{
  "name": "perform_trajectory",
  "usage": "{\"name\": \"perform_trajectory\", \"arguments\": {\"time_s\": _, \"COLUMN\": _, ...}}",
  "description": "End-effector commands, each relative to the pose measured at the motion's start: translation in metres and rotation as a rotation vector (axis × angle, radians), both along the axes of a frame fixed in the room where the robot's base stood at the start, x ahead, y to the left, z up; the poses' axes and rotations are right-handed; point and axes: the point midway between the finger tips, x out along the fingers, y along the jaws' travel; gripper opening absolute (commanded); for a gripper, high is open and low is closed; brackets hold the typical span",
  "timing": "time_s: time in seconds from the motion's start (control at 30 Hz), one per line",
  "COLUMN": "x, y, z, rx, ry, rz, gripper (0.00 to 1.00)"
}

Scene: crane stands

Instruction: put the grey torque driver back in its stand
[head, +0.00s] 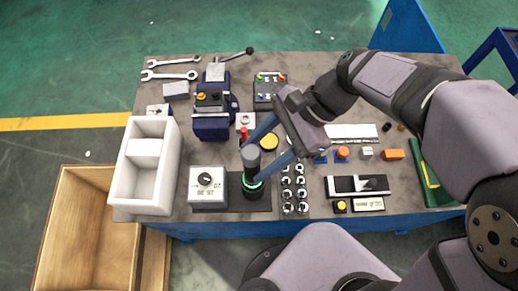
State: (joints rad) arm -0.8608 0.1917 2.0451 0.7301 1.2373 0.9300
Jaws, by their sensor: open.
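The grey torque driver (252,157) stands upright at the front middle of the bench. Its lower end meets a dark stand (249,190) with a bright green ring, and it looks to be inside that ring. How deep it sits cannot be told from this angle. My gripper (251,161) is open, reaching in from the right, with one blue finger behind the driver and the other in front of it. Whether either finger touches the driver is unclear.
A grey dial box (208,188) stands close left of the stand, with a white two-part bin (133,190) beyond. Several small sockets (288,196) stand close to the right. A blue vise (211,123) and a yellow round piece (268,141) lie behind.

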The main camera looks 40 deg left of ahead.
Motion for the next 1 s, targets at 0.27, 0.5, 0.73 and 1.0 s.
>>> {"name": "perform_trajectory", "arguments": {"time_s": 0.27, "x": 0.010, "y": -0.004, "z": 0.016, "rx": -0.001, "ry": 0.000, "rz": -0.002, "gripper": 0.50}}
{"name": "perform_trajectory", "arguments": {"time_s": 0.5, "x": 0.020, "y": -0.009, "z": 0.029, "rx": 0.000, "ry": 0.001, "rz": -0.002, "gripper": 0.50}}
{"name": "perform_trajectory", "arguments": {"time_s": 0.73, "x": 0.028, "y": -0.013, "z": 0.038, "rx": 0.001, "ry": 0.001, "rz": -0.001, "gripper": 0.50}}
{"name": "perform_trajectory", "arguments": {"time_s": 1.0, "x": 0.029, "y": -0.013, "z": 0.037, "rx": 0.000, "ry": 0.000, "rz": 0.000, "gripper": 0.50}}
